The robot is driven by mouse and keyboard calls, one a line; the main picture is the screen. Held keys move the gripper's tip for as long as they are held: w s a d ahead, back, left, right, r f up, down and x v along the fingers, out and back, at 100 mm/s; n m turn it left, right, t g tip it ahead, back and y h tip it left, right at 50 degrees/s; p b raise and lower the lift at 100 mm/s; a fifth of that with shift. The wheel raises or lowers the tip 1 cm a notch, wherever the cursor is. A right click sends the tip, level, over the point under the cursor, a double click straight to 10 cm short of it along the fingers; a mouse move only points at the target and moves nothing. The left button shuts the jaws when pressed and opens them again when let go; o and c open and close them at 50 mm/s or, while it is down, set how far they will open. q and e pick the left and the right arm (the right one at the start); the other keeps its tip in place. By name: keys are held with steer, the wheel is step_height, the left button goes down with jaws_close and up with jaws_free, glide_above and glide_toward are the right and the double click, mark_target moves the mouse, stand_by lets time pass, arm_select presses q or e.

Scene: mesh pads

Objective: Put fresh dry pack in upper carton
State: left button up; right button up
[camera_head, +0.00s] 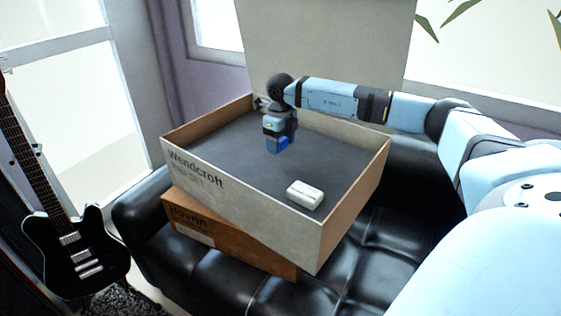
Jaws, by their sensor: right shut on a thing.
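The upper carton (210,183) is an open, shallow box with a pale printed front reading "Wendcroft" and a dark grey inside. My right gripper (278,147) reaches down into its back middle part and is shut on a small blue item (283,142), mostly hidden by the fingers. I cannot tell whether the item touches the carton floor. A white pack (305,194) lies on the carton floor near the front right corner, apart from the gripper. I cannot read which one is the fresh dry pack. My left gripper is out of view.
A brown lower carton (225,236) sits under the upper one, turned differently, on a black tufted leather sofa (335,285). A black electric guitar (75,245) stands at the left. Much of the upper carton's floor is clear.

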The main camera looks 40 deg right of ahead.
step_height(320, 180, down, 6)
steer(key=shift+r+b, duration=0.1)
steer(key=shift+b, duration=0.75)
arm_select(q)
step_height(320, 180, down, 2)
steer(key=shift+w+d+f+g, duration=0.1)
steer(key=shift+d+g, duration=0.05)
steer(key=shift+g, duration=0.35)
arm_select(e)
steer(key=o, duration=1)
step_height(320, 180, up, 6)
steer(key=shift+r+p, duration=0.1)
steer(key=shift+p, duration=1.05)
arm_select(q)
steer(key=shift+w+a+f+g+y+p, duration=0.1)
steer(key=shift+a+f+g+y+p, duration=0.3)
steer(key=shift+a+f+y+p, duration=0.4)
arm_select(e)
step_height(320, 180, up, 6)
glide_above(281, 165)
steer(key=shift+a, duration=0.1)
